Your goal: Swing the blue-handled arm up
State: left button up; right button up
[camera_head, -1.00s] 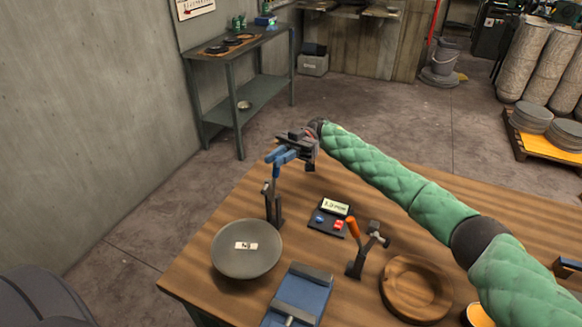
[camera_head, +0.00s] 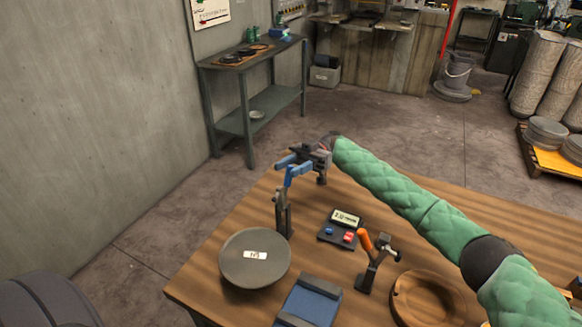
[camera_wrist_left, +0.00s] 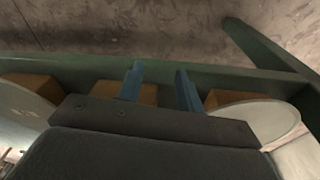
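The blue-handled arm (camera_head: 283,215) stands roughly upright on a dark post at the table's far left, behind a round grey plate. Its blue handle (camera_head: 288,181) points up. My right gripper (camera_head: 292,165), with blue fingers, is at the top of this handle and hides part of it. The blue fingers blend with the blue handle, so I cannot tell whether they are closed on it. My left gripper (camera_wrist_left: 160,85) is open and empty in the left wrist view, its two blue fingers apart. It is not seen in the head view.
The grey plate (camera_head: 240,271) bears a white label. An orange-handled clamp (camera_head: 369,262), a small display box (camera_head: 340,230), a blue-topped block (camera_head: 310,303) and a wooden dish (camera_head: 425,300) share the wooden table (camera_head: 212,266). A grey side bench (camera_head: 262,102) stands by the wall.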

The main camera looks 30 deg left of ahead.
pick_arm(q)
jog(key=shift+s, duration=0.1)
pick_arm(e)
jog(key=shift+w, duration=0.1)
